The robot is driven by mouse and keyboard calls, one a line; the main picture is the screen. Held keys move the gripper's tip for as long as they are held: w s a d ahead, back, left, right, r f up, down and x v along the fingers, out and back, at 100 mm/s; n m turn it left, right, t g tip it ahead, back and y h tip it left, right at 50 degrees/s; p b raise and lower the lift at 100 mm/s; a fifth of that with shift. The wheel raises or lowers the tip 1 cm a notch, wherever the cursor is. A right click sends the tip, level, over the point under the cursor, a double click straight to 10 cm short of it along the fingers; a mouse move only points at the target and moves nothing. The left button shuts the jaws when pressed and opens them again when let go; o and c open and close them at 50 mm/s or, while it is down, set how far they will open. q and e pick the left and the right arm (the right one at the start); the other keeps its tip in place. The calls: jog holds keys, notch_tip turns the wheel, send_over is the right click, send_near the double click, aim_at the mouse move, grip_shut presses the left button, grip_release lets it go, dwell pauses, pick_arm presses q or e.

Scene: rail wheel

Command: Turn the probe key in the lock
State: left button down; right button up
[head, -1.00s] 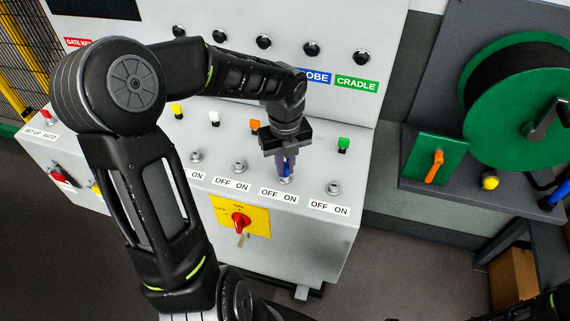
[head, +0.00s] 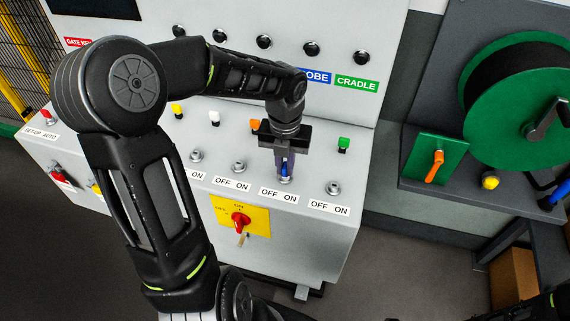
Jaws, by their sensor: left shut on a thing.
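The blue probe key (head: 285,168) stands upright in a lock on the sloped top of the grey control cabinet, above an OFF ON label (head: 279,195). My left gripper (head: 285,165) points down over this lock and is shut on the blue key. The fingers hide much of the key and the lock. The blue PROBE sign (head: 317,76) on the upright panel is partly covered by my left arm.
Other key locks (head: 333,188) (head: 239,167) sit on both sides. A red switch on a yellow plate (head: 255,217) is on the front face. A green reel (head: 490,130) stands right.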

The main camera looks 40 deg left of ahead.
pick_arm(q)
jog(key=shift+m, duration=0.3)
jog(key=c, duration=1.4)
grip_release()
jog(key=shift+r, duration=0.35)
notch_tip(320, 180, up, 7)
jog(key=shift+r+b, duration=0.1)
jog(key=shift+b, duration=0.5)
pick_arm(e)
jog(key=shift+s+d+f, duration=0.15)
jog(key=shift+f, duration=0.3)
jog(key=shift+s+d+f, duration=0.1)
jog(key=shift+f, duration=0.3)
